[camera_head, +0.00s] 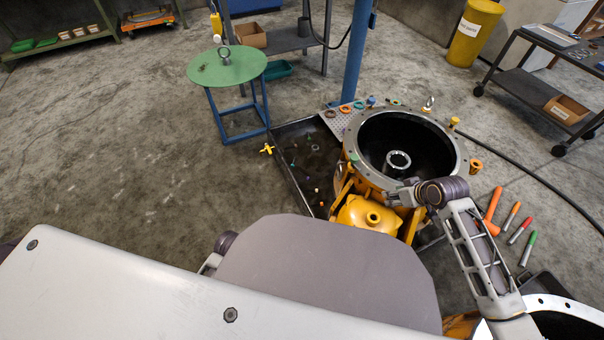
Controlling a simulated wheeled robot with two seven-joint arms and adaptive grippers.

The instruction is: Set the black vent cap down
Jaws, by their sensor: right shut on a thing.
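My right arm comes in from the lower right and reaches over the front rim of the yellow transmission housing (408,118). My right gripper (364,180) is at the near left side of that housing, above its yellow lower part (366,214). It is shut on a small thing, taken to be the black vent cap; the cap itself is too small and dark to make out. My left gripper is not in view; only part of the left arm shows behind my body.
A black drip tray (284,128) with small loose parts lies left of the housing. A green round stool (228,66) stands farther left. Several markers (514,217) lie on the floor at right. A dark cart (545,80) stands at far right. The left floor is clear.

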